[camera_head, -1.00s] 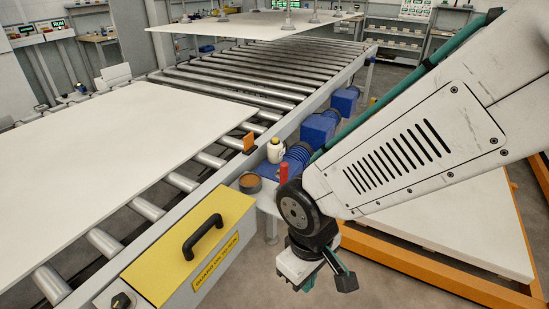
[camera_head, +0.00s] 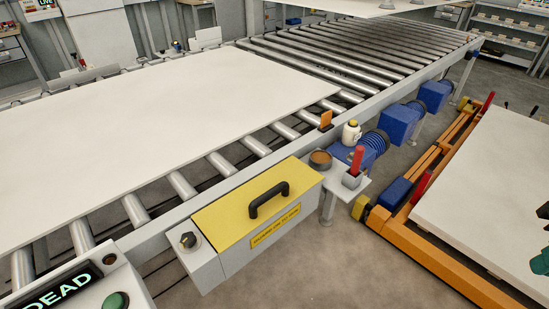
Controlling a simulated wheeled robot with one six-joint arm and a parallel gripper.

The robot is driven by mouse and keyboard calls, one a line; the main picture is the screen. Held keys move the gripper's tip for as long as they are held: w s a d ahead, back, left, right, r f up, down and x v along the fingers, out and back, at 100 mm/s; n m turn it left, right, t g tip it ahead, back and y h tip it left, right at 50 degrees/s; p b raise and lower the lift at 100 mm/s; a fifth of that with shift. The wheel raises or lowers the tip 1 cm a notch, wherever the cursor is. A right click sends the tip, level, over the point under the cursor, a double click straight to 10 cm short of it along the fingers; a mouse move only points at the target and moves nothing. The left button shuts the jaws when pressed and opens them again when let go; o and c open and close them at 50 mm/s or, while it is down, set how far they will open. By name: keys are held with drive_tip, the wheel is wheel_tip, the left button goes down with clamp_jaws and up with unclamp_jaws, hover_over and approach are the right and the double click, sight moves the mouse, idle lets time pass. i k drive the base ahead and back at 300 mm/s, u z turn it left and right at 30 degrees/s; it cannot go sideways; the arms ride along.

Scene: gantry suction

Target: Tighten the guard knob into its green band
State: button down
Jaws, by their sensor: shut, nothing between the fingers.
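The guard knob (camera_head: 188,240) is a small dark knob on a pale round base. It sits at the left end of the guard box (camera_head: 215,270), beside the yellow lid (camera_head: 228,216) with its black handle (camera_head: 268,199). The knob is small here, and I cannot make out a green band or where its pointer stands. My gripper cannot be made out in this view. Only cut-off dark and teal pieces show at the right edge, and I cannot tell what they belong to. Nothing is seen touching the knob.
A panel reading DEAD (camera_head: 60,289) with a green button (camera_head: 115,301) stands at the lower left. A white sheet (camera_head: 150,130) lies on the rollers behind the box. A bottle (camera_head: 351,133) and red-handled tool (camera_head: 357,160) stand to its right. Floor in front is clear.

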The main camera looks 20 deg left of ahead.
sight(188, 239)
drive_tip(key=u, duration=1.15)
